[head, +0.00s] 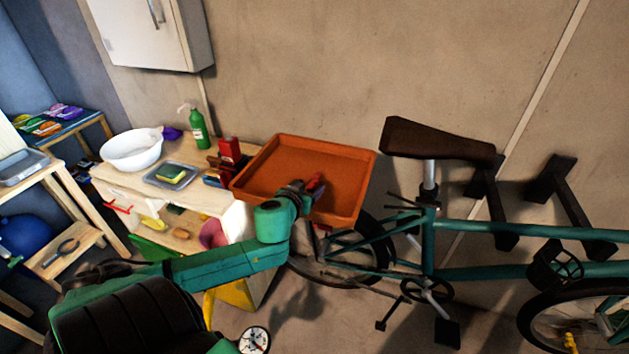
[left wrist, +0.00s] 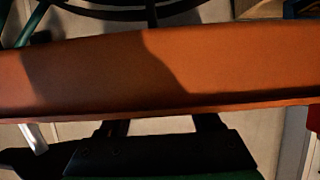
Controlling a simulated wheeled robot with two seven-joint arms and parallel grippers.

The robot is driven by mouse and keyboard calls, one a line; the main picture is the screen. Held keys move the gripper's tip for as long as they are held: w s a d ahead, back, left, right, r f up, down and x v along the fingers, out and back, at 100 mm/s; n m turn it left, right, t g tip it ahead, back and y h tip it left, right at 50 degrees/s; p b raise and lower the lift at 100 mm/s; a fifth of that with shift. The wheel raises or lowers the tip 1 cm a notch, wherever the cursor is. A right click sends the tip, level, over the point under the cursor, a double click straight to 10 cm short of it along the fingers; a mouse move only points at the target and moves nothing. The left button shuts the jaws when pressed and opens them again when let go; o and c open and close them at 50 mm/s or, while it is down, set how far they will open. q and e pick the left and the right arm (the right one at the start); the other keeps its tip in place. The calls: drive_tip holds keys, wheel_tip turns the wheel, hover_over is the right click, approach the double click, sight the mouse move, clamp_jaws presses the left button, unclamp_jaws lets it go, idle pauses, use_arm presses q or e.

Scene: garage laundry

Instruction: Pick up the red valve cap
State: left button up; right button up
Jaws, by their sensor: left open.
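A small red piece (head: 316,182) shows at the tip of my left gripper (head: 305,188) in the head view, over the orange tray. I cannot tell whether it is the red valve cap or whether it touches the gripper. In the left wrist view, the open fingers (left wrist: 163,124) point at an orange wall of the tray (left wrist: 95,75), with nothing visible between them. A red edge (left wrist: 315,117) is cut off at the right of that view; its identity is unclear. My right gripper is not in view.
The orange tray (head: 350,152) stands between the wooden bench (head: 190,197) and the teal bicycle (head: 480,228). The bench holds a white bowl (head: 131,152), a sponge (head: 171,172), a green spray bottle (head: 198,128) and a red can (head: 229,150). The bicycle's brown saddle (head: 430,140) rises right of the tray.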

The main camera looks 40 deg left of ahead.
use_arm(q)
drive_tip(key=shift+w+a+f, duration=0.2)
drive_tip(key=shift+w+f, duration=0.1)
drive_tip(key=shift+w, duration=0.1)
drive_tip(key=shift+s+d+r, duration=0.1)
drive_tip(key=shift+s+r, duration=0.05)
drive_tip(key=c, duration=1)
clamp_jaws()
